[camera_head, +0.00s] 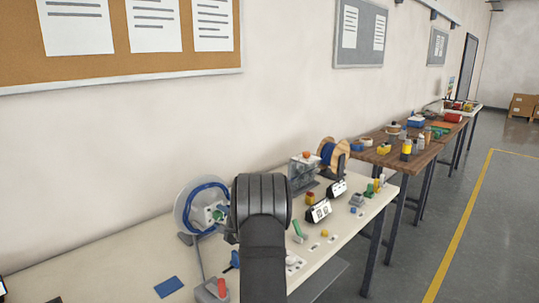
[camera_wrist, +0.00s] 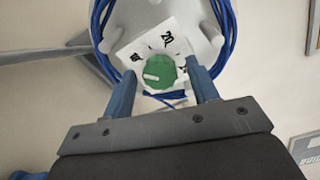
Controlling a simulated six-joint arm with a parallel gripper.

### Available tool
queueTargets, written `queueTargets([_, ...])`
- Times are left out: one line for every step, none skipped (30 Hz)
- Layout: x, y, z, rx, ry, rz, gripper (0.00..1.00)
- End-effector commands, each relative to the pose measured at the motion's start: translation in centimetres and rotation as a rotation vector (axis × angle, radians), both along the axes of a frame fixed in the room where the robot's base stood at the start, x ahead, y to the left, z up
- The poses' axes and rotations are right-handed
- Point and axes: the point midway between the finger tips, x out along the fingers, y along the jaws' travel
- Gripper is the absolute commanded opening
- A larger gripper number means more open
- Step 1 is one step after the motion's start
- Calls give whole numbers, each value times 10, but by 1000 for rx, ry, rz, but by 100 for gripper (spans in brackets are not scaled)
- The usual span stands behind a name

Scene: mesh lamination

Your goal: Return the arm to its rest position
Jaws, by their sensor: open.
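My gripper (camera_wrist: 161,70) is open in the wrist view, with one blue finger on each side of a round green knob (camera_wrist: 158,73). I cannot tell whether the fingers touch it. The knob sits on a white square plate (camera_wrist: 150,40) with black marks, in front of a grey-white reel wound with blue cable. In the head view my dark arm (camera_head: 262,235) reaches over the bench, just right of the reel (camera_head: 186,212). The arm hides most of my gripper there.
The cream bench (camera_head: 110,265) carries a grey base with a red part (camera_head: 221,288), a blue pad (camera_head: 168,287), a metal machine (camera_head: 303,172) and a wooden spool (camera_head: 332,153). Several small parts lie right of my arm. Open floor (camera_head: 470,235) lies further right.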

Motion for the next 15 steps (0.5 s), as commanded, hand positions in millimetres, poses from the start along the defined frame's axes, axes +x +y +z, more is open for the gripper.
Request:
queueTargets([0, 0, 0, 25, 25, 0, 54])
queueTargets([0, 0, 0, 42, 42, 0, 54])
queueTargets([0, 0, 0, 65, 64, 0, 54])
queueTargets([0, 0, 0, 82, 81, 0, 54])
queueTargets([0, 0, 0, 99, 98, 0, 54])
queueTargets([0, 0, 0, 121, 121, 0, 54])
queueTargets([0, 0, 0, 137, 137, 0, 54])
queueTargets([0, 0, 0, 154, 154, 0, 54])
queueTargets([0, 0, 0, 177, 176, -1, 54])
queueTargets([0, 0, 0, 194, 193, 0, 54])
queueTargets([0, 0, 0, 212, 211, 0, 54])
queueTargets([0, -1, 0, 235, 234, 0, 54])
queueTargets([0, -1, 0, 251, 250, 1, 54])
queueTargets([0, -1, 0, 268, 267, 0, 54])
queueTargets([0, -1, 0, 290, 290, 0, 54])
